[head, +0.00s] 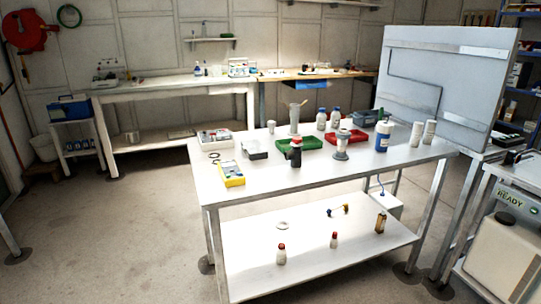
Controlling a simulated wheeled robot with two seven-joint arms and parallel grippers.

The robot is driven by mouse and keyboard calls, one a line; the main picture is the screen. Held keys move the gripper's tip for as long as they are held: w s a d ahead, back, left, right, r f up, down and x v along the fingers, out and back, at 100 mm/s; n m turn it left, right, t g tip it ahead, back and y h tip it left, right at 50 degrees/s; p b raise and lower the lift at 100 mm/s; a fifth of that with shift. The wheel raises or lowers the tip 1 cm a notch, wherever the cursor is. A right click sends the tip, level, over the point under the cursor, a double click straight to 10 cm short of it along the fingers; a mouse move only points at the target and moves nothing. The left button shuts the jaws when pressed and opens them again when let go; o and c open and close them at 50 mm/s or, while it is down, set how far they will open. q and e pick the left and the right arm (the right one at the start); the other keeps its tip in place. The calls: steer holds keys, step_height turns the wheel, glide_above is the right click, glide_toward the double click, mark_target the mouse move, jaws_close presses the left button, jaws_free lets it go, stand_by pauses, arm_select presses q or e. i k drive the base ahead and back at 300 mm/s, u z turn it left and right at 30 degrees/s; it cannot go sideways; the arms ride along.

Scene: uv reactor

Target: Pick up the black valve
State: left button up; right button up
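A small dark upright object (295,157) with a red part near its top stands close to the front edge of the white table (262,193). It is the likeliest match for the black valve, but it is too small to tell for certain. A grey flanged piece (341,147) stands upright to its right, apart from it. Neither of my grippers shows in the head view, and nothing is seen touching these objects.
A yellow device (231,174), red tray (352,137), green tray (311,142) and blue-labelled bottle (382,137) share the tabletop. A large grey panel (446,85) stands behind at right; a cart (506,238) stands front right. Floor (110,230) at left is clear.

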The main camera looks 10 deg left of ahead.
mark_target(295, 154)
steer(key=u, duration=0.7)
steer(key=i, duration=0.85)
steer(key=u, duration=0.45)
